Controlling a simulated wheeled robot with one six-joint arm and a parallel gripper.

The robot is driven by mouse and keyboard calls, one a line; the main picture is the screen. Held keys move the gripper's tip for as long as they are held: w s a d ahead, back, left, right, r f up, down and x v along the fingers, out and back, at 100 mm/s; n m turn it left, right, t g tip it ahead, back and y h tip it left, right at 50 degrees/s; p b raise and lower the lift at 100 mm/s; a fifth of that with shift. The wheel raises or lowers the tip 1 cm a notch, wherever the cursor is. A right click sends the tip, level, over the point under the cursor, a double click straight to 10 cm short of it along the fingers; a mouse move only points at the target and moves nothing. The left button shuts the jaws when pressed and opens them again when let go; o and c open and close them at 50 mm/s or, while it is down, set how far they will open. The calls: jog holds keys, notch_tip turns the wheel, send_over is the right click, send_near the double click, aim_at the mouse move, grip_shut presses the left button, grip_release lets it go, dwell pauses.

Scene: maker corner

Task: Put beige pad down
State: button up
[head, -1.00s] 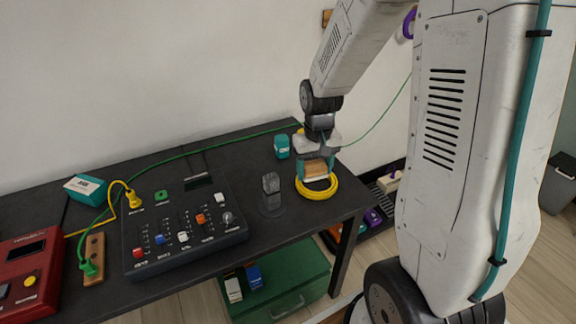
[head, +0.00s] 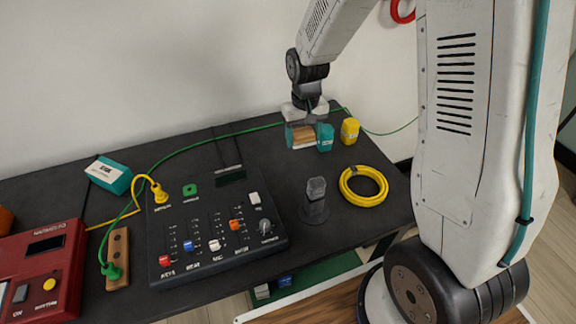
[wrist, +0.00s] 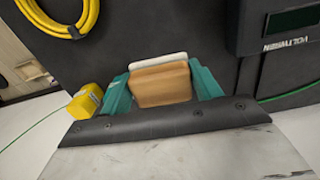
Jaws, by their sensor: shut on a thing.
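The beige pad (head: 303,135) is a tan block held between the teal fingers of my gripper (head: 302,139). In the wrist view the pad (wrist: 160,84) fills the space between the two fingers, with a white strip along its far edge. Whether the pad's underside touches the bench cannot be told.
A yellow cable coil (head: 346,187) lies nearer the front, beside a dark stand (head: 315,202). A slider console (head: 212,238) sits to the left. A green cable (head: 225,136) runs along the back.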

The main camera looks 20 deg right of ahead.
jog(key=a, duration=0.1)
jog(key=w+a+f, duration=0.1)
jog(key=shift+w+a+f+n, duration=0.3)
jog(key=shift+a+f, duration=0.05)
jog(key=shift+a, duration=0.05)
send_over(291, 169)
notch_tip(291, 169, down, 5)
jog(key=shift+f, duration=2.2)
jog(key=shift+s+f, duration=0.1)
jog(key=shift+f, duration=0.25)
